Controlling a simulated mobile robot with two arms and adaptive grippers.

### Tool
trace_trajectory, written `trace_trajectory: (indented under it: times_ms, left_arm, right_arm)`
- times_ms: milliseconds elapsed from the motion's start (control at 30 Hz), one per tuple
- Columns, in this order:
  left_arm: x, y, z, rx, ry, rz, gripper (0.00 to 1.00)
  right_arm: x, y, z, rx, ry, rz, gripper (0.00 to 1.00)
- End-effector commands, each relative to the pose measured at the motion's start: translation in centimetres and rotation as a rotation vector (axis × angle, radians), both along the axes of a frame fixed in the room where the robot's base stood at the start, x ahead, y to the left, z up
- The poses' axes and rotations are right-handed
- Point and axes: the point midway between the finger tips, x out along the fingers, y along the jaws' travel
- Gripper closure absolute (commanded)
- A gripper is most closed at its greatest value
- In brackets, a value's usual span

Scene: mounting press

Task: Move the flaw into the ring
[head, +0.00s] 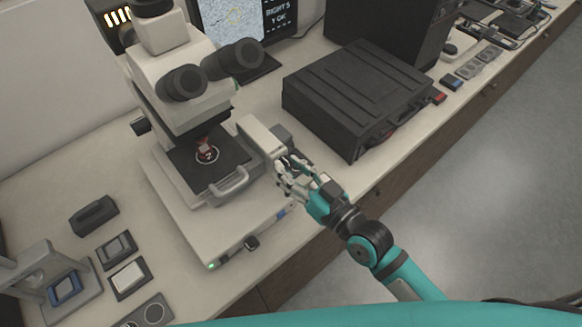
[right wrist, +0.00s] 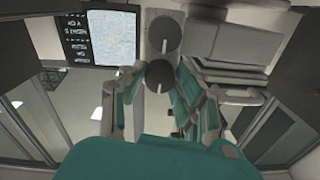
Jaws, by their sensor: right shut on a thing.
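The microscope (head: 175,75) stands on the bench. Its dark stage (head: 225,165) bears a small red sample with a pale ring (head: 206,154) around it. I cannot make out the flaw or a ring on the screen. My right gripper (head: 284,172) is at the right side of the stage, shut on what looks like the stage knob, mostly hidden by the fingers. My left gripper is out of view.
A black case (head: 355,95) lies to the right of my right gripper. A pale handle (head: 229,187) sticks out at the stage's front. A small press (head: 50,275) and dark trays (head: 130,278) are at the lower left.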

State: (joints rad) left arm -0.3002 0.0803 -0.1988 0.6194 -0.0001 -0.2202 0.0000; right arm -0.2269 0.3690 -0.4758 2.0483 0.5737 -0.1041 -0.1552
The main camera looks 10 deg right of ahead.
Motion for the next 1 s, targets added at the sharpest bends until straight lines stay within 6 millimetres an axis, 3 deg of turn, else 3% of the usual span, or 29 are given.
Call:
trace_trajectory:
  times_ms: [1000]
  left_arm:
    - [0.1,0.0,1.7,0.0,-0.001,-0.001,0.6]
  right_arm:
    - [0.0,0.0,0.1,0.476,0.315,-0.001,1.0]
